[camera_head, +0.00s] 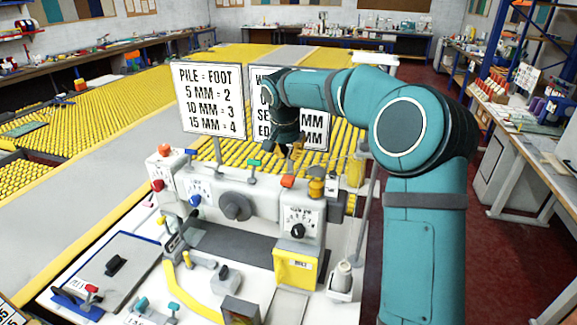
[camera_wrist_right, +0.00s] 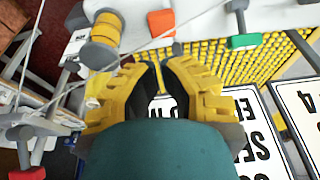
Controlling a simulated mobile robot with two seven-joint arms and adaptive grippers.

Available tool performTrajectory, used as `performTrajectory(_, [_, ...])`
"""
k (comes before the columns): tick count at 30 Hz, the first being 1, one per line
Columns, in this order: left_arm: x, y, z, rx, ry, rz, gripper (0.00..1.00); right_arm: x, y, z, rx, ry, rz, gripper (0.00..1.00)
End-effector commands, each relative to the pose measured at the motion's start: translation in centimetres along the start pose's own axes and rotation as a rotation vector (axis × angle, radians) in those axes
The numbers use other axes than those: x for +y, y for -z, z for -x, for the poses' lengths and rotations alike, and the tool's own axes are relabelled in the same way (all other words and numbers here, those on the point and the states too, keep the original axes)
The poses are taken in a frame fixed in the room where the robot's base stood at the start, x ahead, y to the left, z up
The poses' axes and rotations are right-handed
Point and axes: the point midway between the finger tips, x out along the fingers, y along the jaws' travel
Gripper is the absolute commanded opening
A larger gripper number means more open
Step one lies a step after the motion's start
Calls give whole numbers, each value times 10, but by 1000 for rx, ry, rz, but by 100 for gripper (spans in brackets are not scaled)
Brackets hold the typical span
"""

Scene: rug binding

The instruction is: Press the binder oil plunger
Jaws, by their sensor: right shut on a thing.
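The white binding machine (camera_head: 265,205) stands on the bench with knobs, dials and coloured caps. An orange cap (camera_head: 287,181) sits on its top right, between a green-capped lever (camera_head: 254,163) and a yellow spool (camera_head: 316,187). No part is clearly marked as the oil plunger. My right gripper (camera_head: 297,150) is above and behind the machine top. In the right wrist view its yellow fingertips (camera_wrist_right: 160,64) come close together. What they grip is too hidden to identify. The orange cap (camera_wrist_right: 160,22) lies beyond the tips, apart from them in the picture. My left gripper is out of view.
A sign (camera_head: 209,100) with piling numbers stands behind the machine, and a second sign (camera_head: 318,136) is partly covered by my right arm. A thread cone (camera_head: 342,277) stands at the front right. A clipboard-like board (camera_head: 110,268) lies at the left.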

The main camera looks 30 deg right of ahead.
Motion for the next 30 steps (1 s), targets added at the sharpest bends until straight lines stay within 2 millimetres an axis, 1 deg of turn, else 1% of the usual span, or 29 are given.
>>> performTrajectory(1, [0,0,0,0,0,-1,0,0,1,12,4,2,-2,0])
performTrajectory(3, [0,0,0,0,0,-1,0,0,1,23,3,2,-2,0])
performTrajectory(6, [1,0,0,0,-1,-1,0,0,1,36,4,2,-1,0])
performTrajectory(9, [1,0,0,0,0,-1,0,0,1,45,4,2,-1,0])
performTrajectory(15, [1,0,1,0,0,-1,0,0,1,49,2,1,-1,0])
performTrajectory(30, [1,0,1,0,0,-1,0,0,1,49,3,1,-2,0])
